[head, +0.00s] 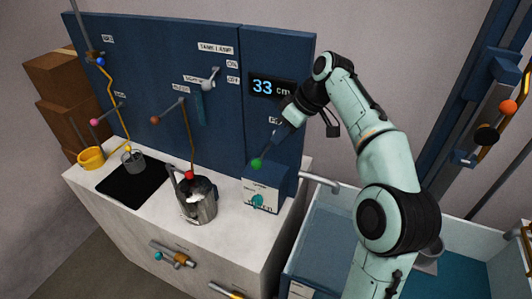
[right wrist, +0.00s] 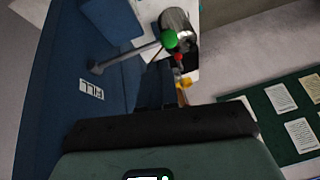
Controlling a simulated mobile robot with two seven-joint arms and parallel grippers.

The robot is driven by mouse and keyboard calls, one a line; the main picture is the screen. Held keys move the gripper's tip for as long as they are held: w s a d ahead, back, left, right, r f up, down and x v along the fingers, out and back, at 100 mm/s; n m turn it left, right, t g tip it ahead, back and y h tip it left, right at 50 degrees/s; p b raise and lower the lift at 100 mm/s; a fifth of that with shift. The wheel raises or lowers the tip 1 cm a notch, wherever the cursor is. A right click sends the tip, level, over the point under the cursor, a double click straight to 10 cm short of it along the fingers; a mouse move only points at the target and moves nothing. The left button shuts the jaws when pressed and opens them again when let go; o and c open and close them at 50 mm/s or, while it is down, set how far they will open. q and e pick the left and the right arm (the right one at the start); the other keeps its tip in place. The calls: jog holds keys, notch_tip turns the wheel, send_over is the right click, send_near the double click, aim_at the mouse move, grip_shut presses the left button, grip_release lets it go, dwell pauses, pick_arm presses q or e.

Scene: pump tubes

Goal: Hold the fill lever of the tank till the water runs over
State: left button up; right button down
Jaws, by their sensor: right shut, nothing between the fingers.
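The fill lever is a grey rod with a green knob (head: 257,163) on the blue panel's right part. In the right wrist view the green knob (right wrist: 169,38) stands out from the panel near the FILL label (right wrist: 91,90). My right gripper (head: 279,135) is shut and empty, close above the knob beside the panel; I cannot tell whether it touches the lever. The pale-walled tank (head: 308,213) stands at the lower right, partly behind my right arm. A grey spout (head: 320,180) points over it. I see no clear water stream or overflow. My left gripper is out of view.
A display (head: 271,88) reads 33 cm. The white counter holds a metal jug (head: 198,203), a box with a teal knob (head: 258,200), a yellow cup (head: 91,158) and a small grey pot (head: 133,160). Other levers and tubes hang on the panel.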

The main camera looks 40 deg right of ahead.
aim_at(260, 160)
jog(key=x, duration=0.7)
jog(key=shift+s+a+f, duration=0.1)
jog(key=shift+a+f, duration=0.05)
jog(key=shift+a, duration=0.3)
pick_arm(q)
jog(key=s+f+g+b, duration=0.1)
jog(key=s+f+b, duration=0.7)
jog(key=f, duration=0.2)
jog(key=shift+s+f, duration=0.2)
pick_arm(e)
notch_tip(260, 160, down, 7)
jog(key=n+t+h, duration=0.1)
jog(key=h, duration=0.2)
jog(key=shift+s+a+t, duration=0.25)
jog(key=shift+t, duration=0.15)
jog(key=shift+f, duration=0.1)
dwell(1.3)
